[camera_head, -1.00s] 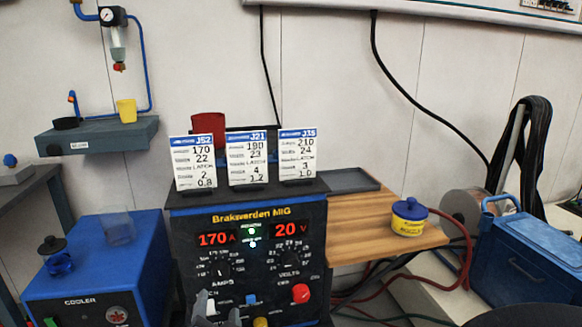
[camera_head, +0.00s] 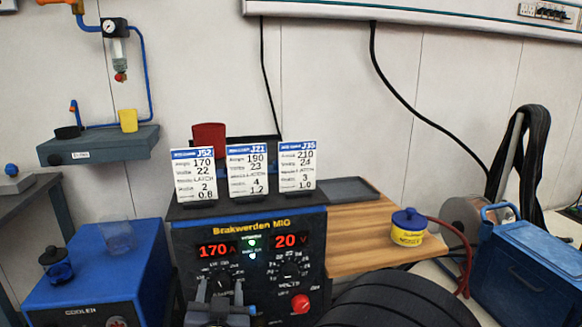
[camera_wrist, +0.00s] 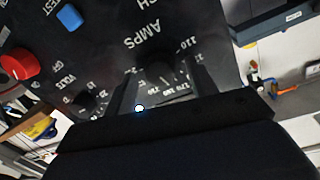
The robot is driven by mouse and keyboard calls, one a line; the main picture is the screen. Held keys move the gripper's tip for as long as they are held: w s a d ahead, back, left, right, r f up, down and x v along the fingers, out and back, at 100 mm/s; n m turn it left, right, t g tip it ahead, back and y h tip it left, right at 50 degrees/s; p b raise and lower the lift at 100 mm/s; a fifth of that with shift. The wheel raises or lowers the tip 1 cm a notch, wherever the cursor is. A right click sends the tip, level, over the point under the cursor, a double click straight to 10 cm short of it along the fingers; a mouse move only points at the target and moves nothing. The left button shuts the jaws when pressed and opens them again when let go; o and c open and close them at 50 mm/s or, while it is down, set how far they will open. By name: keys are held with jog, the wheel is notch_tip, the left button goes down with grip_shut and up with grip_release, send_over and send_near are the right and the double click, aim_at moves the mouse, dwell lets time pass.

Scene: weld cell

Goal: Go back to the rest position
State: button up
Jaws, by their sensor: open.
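My gripper (camera_head: 219,289) is open in front of the lower left of the welder's panel, with its two fingers apart. In the wrist view my gripper (camera_wrist: 163,88) shows the dark AMPS knob (camera_wrist: 156,64) between its fingers; whether they touch it I cannot tell. The welder (camera_head: 250,224) reads 170 A and 20 V, with two small lights lit between the displays. Its red knob (camera_head: 300,303) is to the right of my gripper and also shows in the wrist view (camera_wrist: 16,67). A blue button (camera_wrist: 69,17) is near it.
Three cards stand on the welder, with a red cup (camera_head: 209,137) behind. A blue cooler (camera_head: 95,285) stands left. A wooden shelf (camera_head: 365,240) at right holds a blue-yellow pot (camera_head: 408,228). A blue box (camera_head: 530,275) and cables lie farther right.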

jog(key=n+p, duration=0.2)
jog(key=n, duration=0.3)
jog(key=shift+t, duration=0.3)
jog(key=s+d+p, duration=0.1)
jog(key=s, duration=0.9)
jog(key=shift+d+n+p, duration=0.15)
jog(key=shift+n+p, duration=0.15)
jog(key=shift+p, duration=0.1)
jog(key=shift+w+f, duration=0.1)
